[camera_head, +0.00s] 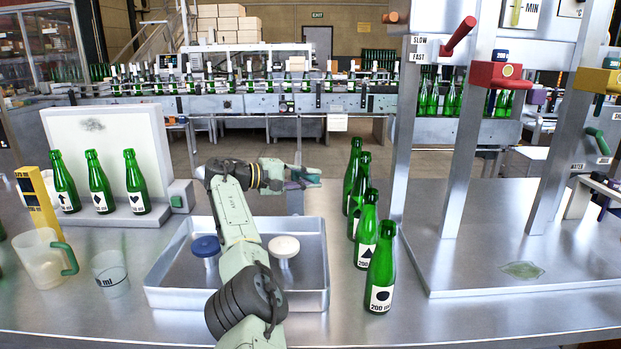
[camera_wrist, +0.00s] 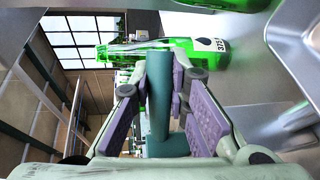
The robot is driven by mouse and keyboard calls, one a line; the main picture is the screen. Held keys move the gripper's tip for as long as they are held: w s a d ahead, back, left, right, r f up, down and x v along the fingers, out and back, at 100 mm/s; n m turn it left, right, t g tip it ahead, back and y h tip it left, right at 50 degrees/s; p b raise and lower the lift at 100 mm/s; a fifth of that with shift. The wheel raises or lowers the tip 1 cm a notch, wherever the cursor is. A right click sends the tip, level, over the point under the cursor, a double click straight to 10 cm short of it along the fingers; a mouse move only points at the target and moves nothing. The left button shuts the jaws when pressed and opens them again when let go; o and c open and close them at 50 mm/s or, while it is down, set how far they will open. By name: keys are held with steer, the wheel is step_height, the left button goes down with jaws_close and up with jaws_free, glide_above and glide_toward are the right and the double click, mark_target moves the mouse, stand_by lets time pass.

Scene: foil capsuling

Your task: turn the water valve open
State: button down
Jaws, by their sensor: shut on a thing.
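My gripper (camera_head: 303,174) is shut on a teal object above the back right corner of the metal tray. In the wrist view the teal object (camera_wrist: 158,92) is a smooth upright bar between the purple finger pads, with a wider part lower down. The word WATER (camera_head: 577,167) is on a label on the metal frame at the far right. A green handle (camera_head: 597,141) sticks out of a post near that label, far from my gripper. I cannot tell from the picture how far the handle is turned.
A metal tray (camera_head: 165,297) holds a blue-topped and a white-topped piece. A row of green bottles (camera_head: 381,268) stands between my gripper and the frame. The frame's posts (camera_head: 463,150) and red lever (camera_head: 458,37) rise behind it. A clear jug (camera_head: 42,262) stands at left.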

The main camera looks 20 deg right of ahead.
steer(key=c, duration=1.5)
jaws_free()
steer(key=shift+c, duration=0.2)
steer(key=a+r, duration=0.2)
steer(key=a, duration=0.9)
steer(key=shift+w+a, duration=0.25)
steer(key=shift+a, duration=0.1)
steer(key=shift+r, duration=0.1)
